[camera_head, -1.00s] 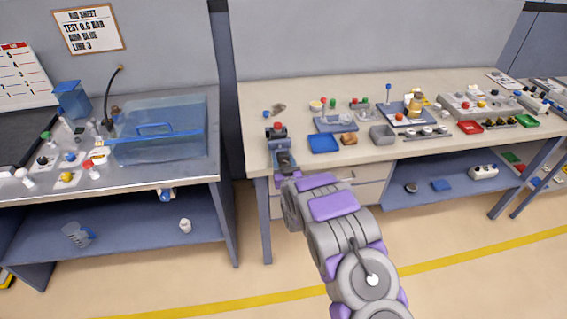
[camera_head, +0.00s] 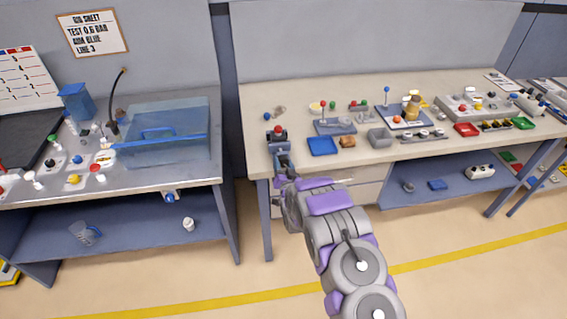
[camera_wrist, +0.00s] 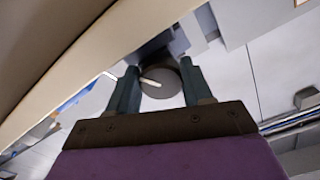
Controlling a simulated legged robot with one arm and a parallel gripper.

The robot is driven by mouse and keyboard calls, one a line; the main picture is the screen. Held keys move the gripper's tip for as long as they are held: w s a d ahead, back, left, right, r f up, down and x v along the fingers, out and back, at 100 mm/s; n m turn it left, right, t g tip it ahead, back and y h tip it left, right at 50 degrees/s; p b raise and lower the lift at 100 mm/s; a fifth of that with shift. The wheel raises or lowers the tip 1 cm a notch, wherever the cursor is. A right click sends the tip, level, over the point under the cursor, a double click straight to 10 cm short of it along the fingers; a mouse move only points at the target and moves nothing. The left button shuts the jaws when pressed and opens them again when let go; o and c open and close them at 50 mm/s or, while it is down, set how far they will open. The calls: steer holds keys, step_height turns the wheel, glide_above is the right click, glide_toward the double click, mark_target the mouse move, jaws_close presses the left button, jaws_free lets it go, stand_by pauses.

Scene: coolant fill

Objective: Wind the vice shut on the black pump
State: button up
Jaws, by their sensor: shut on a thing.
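A small blue-grey vice (camera_head: 281,158) stands at the near left corner of the right-hand bench. A dark part with a red top (camera_head: 277,133), which looks like the black pump, sits at the vice; whether the jaws touch it is too small to tell. My gripper (camera_head: 284,174) is at the vice's near end, just off the bench's front edge. In the wrist view my gripper (camera_wrist: 158,78) has its two fingers on either side of a round grey knob with a pale bar (camera_wrist: 160,82), which looks like the vice handle. My gripper is shut on it.
The left bench (camera_head: 150,178) holds a clear blue tank (camera_head: 180,135). A gap of open floor separates the benches.

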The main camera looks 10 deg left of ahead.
steer(key=shift+w+r, duration=0.1)
steer(key=shift+r, duration=0.05)
steer(key=o, duration=1)
steer(key=shift+o, duration=0.2)
steer(key=p+v, duration=0.2)
steer(key=v, duration=1.5)
